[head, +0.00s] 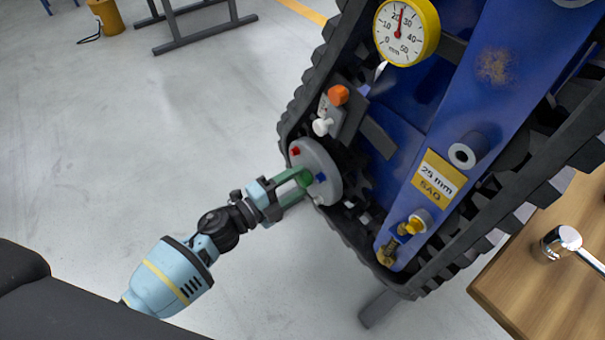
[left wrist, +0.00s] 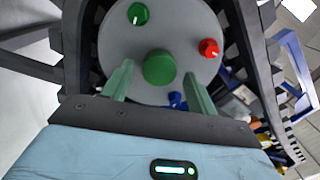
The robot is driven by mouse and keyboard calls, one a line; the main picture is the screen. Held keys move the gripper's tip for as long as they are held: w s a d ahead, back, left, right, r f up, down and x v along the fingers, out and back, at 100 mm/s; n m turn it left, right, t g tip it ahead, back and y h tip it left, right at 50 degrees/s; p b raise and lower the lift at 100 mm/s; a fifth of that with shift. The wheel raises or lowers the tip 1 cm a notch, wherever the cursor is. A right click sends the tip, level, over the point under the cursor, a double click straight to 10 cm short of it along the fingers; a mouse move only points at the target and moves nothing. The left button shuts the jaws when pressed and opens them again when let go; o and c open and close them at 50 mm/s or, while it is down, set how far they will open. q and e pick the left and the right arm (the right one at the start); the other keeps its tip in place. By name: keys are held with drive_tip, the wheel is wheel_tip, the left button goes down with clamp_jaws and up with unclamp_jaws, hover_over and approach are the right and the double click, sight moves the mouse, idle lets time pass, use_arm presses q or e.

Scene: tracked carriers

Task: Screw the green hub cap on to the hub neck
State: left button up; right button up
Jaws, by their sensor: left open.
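The round grey hub plate (head: 325,160) is at the lower end of the blue track frame in the head view. The green hub cap (left wrist: 159,67) is at the middle of the hub plate (left wrist: 120,45) in the left wrist view; it covers the hub neck, and how far it is screwed on cannot be told. My left gripper (left wrist: 158,72) is open, with one finger on either side of the cap and gaps between. In the head view my left gripper (head: 299,181) reaches the plate from the lower left. My right gripper is not in view.
The plate carries a green knob (left wrist: 138,14), a red knob (left wrist: 208,48) and a blue knob (left wrist: 177,101) around the cap. Black track (head: 300,105) surrounds it closely. A dial gauge (head: 405,30) and a wooden table (head: 550,285) are right.

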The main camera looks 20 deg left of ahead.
use_arm(q)
drive_tip(key=n+p, duration=0.1)
drive_tip(key=n, duration=0.1)
drive_tip(key=n+p, duration=0.1)
drive_tip(key=shift+r+n, duration=0.4)
drive_tip(key=shift+f+n+p, duration=0.1)
drive_tip(key=shift+n+p, duration=0.25)
drive_tip(key=shift+n, duration=0.35)
drive_tip(key=shift+f+n, duration=0.2)
drive_tip(key=shift+n, duration=0.3)
drive_tip(key=shift+n+p, duration=0.35)
drive_tip(key=shift+n, duration=0.05)
drive_tip(key=n+p, duration=0.2)
drive_tip(key=n, duration=0.1)
drive_tip(key=shift+w+r, duration=0.1)
drive_tip(key=shift+r, duration=0.1)
drive_tip(key=n+p, duration=0.1)
drive_tip(key=n, duration=0.2)
drive_tip(key=shift+n, duration=0.3)
drive_tip(key=shift+f+n, duration=0.2)
drive_tip(key=shift+n, duration=0.9)
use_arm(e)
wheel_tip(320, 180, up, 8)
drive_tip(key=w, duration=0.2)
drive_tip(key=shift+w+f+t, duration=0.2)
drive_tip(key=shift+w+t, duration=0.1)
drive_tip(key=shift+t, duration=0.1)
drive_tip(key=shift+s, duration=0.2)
